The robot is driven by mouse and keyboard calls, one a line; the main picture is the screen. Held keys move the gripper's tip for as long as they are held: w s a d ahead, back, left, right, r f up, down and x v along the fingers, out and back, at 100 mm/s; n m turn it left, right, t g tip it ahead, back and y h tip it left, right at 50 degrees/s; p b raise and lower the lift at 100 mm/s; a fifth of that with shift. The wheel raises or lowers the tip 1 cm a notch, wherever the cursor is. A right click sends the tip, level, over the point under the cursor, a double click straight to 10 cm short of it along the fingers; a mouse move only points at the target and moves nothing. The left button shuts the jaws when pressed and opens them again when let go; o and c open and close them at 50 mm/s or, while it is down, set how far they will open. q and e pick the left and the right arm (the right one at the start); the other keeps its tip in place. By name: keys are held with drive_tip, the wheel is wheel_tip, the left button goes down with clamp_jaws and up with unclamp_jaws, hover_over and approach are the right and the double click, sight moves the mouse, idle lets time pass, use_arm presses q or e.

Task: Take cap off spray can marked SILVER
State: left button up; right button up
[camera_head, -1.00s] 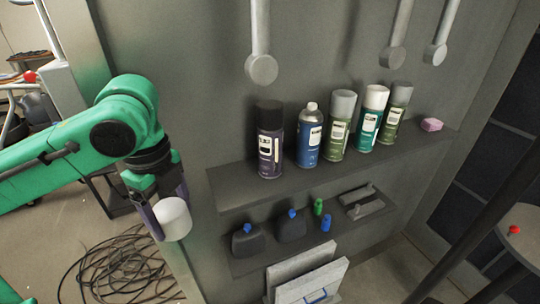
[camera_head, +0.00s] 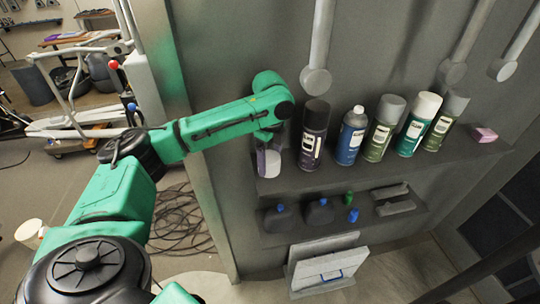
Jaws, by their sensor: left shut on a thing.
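Several spray cans stand upright in a row on the upper shelf (camera_head: 290,178). From left to right they are a dark can with a black cap (camera_head: 313,135), a blue can (camera_head: 352,136) with its bare metal top and nozzle showing, a green can with a grey cap (camera_head: 383,128), a teal can with a white cap (camera_head: 417,125) and a green can with a grey cap (camera_head: 444,122). The label words are too small to read. My left gripper (camera_head: 268,160) is shut on a pale grey cap (camera_head: 273,164) at the shelf's left end, left of the dark can. My right gripper is out of view.
A pink block (camera_head: 483,134) lies at the shelf's right end. Grey rods hang above the cans. Cables (camera_head: 180,218) lie on the floor at left.

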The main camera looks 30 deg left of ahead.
sight(271, 156)
use_arm(q)
drive_tip(key=o, duration=1.4)
drive_tip(key=shift+f, duration=0.1)
wheel_tip(271, 156, up, 7)
drive_tip(key=shift+w+r+b, duration=0.1)
drive_tip(key=shift+r+b, duration=0.05)
drive_tip(key=shift+b, duration=0.75)
wheel_tip(271, 156, up, 5)
drive_tip(key=shift+r+p, duration=0.1)
drive_tip(key=shift+p, duration=0.9)
